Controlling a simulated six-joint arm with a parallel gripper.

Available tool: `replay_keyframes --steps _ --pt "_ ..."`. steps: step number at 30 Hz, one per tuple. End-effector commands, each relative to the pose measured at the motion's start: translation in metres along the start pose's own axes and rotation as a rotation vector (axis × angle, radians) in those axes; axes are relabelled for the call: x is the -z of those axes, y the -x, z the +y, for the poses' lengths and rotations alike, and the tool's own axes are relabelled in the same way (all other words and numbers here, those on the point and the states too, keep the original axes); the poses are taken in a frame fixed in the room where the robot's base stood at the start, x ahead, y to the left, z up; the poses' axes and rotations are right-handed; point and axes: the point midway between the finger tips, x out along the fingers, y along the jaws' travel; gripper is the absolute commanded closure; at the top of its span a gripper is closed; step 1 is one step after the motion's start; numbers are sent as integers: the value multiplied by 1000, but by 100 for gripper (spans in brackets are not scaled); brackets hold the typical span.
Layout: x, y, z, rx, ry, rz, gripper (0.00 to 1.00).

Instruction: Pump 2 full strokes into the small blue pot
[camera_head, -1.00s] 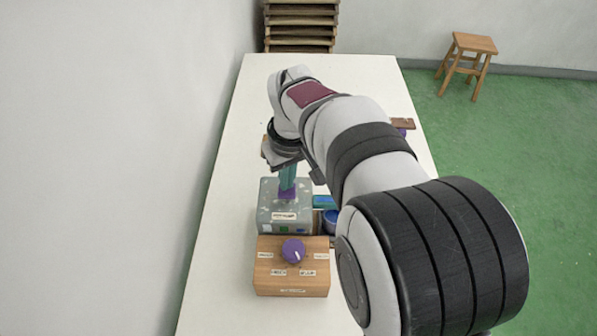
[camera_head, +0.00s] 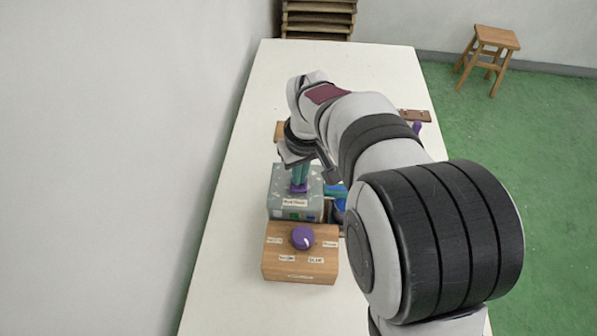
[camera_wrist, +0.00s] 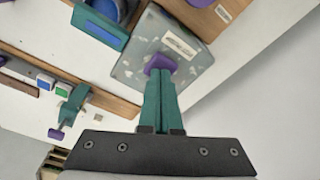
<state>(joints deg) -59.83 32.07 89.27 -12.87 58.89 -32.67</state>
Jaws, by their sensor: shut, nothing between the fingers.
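A grey speckled pump box (camera_head: 312,180) stands on the table, with a purple pump head (camera_head: 299,188) on its top. My gripper (camera_head: 300,182) is shut and points down, its teal fingertips touching or just over the pump head. The wrist view also shows my closed fingers (camera_wrist: 161,75) at the purple head (camera_wrist: 160,63). A blue pot (camera_head: 338,208) stands right of the box, partly hidden by my arm. It is cut off at the top of the wrist view (camera_wrist: 122,9). I cannot see inside it.
A wooden box (camera_head: 300,262) with a purple dial (camera_head: 302,237) and labels stands in front of the pump box. A wooden rack with a teal clamp (camera_wrist: 72,103) lies farther off. The left table strip is clear.

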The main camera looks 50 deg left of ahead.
Motion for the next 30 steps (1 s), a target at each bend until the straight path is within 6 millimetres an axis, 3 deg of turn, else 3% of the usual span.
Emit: replay_keyframes --steps 13,30 --pt "0 -1 0 0 0 -2 100" --pt "6 38 0 0 0 1 100"
